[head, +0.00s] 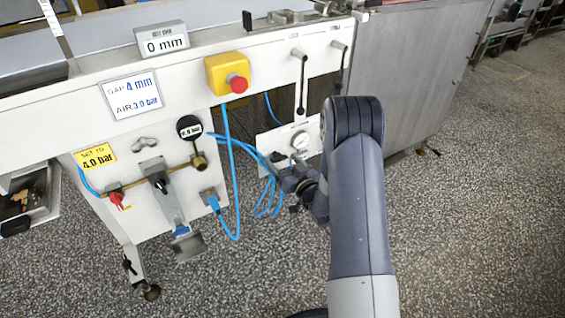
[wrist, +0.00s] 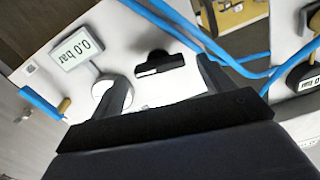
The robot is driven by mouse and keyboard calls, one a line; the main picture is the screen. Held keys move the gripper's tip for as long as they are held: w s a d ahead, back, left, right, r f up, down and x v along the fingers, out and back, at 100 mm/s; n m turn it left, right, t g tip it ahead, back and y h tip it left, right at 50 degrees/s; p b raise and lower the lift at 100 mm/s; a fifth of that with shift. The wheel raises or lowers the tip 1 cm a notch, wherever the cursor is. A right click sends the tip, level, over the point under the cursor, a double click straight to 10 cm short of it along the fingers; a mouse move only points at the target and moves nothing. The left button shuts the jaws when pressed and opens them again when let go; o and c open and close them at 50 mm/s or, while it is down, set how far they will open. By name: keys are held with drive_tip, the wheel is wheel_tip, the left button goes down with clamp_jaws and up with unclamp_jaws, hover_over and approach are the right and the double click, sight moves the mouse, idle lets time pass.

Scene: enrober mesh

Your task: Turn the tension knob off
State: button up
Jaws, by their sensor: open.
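A black bar-shaped knob (wrist: 157,63) sits on the white panel in the wrist view, with a pale strip along its near edge. I take it for the tension knob, but no name label is legible on it. My gripper (wrist: 163,72) is open, its two dark fingers apart, with the knob between and just beyond the fingertips. Whether they touch it I cannot tell.
A display reading 0.0 bar (wrist: 75,48) stands beside the left finger. Blue hoses (head: 262,178) hang close to my gripper. Two black-handled levers (head: 301,85) and a red stop button (head: 237,84) are above. The speckled floor (head: 470,200) at right is clear.

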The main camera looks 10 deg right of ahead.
drive_tip(key=shift+w+a, duration=0.2)
drive_tip(key=shift+w, duration=0.4)
drive_tip(key=c, duration=1)
drive_tip(key=shift+f+b, duration=0.1)
drive_tip(key=shift+b, duration=0.3)
